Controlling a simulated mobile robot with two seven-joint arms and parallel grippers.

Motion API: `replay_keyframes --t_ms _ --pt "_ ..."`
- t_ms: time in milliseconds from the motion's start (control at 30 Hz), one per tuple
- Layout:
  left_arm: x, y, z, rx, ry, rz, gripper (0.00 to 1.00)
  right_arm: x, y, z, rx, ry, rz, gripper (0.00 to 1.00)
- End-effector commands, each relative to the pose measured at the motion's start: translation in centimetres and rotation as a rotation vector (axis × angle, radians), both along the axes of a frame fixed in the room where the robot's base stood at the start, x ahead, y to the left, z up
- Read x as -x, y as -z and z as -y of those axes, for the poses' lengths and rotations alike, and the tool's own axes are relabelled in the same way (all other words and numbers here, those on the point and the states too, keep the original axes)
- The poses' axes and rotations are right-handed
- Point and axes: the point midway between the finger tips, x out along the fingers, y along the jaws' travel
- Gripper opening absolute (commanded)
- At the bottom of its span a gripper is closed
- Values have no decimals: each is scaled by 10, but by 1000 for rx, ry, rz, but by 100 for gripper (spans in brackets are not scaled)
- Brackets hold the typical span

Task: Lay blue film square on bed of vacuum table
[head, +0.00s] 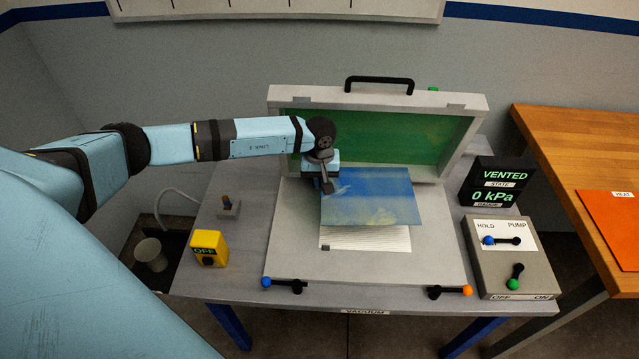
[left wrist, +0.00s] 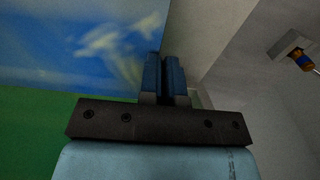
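The blue film (head: 385,200) is a square sheet with pale, cloudy marks. In the head view it covers the rear part of the pale ribbed bed (head: 370,240), whose front strip shows below it. Its right edge reaches past the bed's right side. I cannot tell whether it touches the bed or hangs above it. My left gripper (head: 327,184) is at the film's left edge. In the left wrist view its fingers (left wrist: 165,78) are close together at the edge of the film (left wrist: 75,45), apparently pinching it. My right gripper is not in view.
The vacuum table (head: 285,245) has its lid (head: 470,135) raised behind, with a green sheet inside. A VENTED, 0 kPa display (head: 497,180) and a control box (head: 512,262) stand right. A yellow OFF box (head: 208,247) stands left. A wooden table (head: 580,150) with an orange sheet is far right.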

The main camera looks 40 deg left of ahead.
Motion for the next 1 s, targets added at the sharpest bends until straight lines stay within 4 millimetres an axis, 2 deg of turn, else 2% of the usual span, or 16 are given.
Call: replay_keyframes --t_ms 233,400,800,1000 --pt "0 0 0 0 2 0 0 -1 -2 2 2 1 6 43" --pt "1 1 0 -1 2 1 0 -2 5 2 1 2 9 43" --pt "1 44 1 -1 3 -1 0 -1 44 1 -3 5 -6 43" --pt "1 50 1 0 3 0 0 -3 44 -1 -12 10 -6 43"
